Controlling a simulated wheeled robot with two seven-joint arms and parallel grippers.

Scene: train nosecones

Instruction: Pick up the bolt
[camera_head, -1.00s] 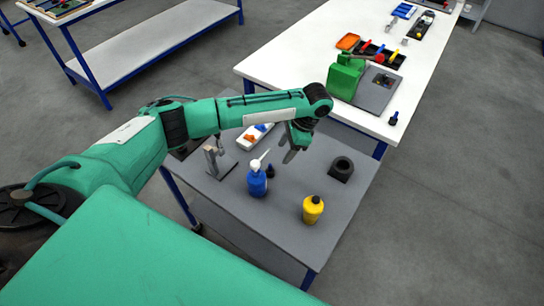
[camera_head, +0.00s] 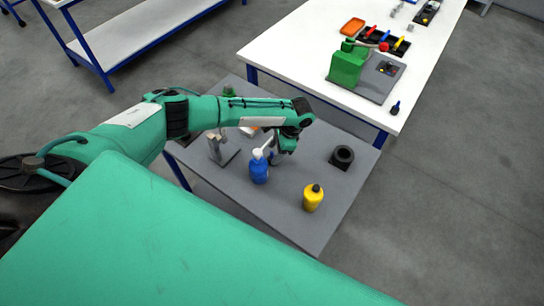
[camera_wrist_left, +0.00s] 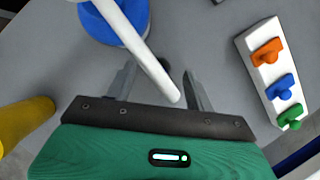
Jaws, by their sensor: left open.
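My left gripper (camera_head: 277,158) is low over the grey table, just behind the blue bottle (camera_head: 259,171) with its white nozzle. In the left wrist view the two fingers (camera_wrist_left: 160,78) are apart. A small dark round thing (camera_wrist_left: 163,64), which may be the bolt, lies on the table between and beyond the fingertips. The white nozzle (camera_wrist_left: 140,40) crosses in front of it and hides part of it. In the head view the gripper and bottle hide that spot. I cannot make out the thing's full shape. My right gripper is not in view.
A yellow bottle (camera_head: 313,197) and a black block with a hole (camera_head: 342,157) stand on the grey table (camera_head: 290,225). In the wrist view a white tray (camera_wrist_left: 256,80) holds orange, blue and green pieces.

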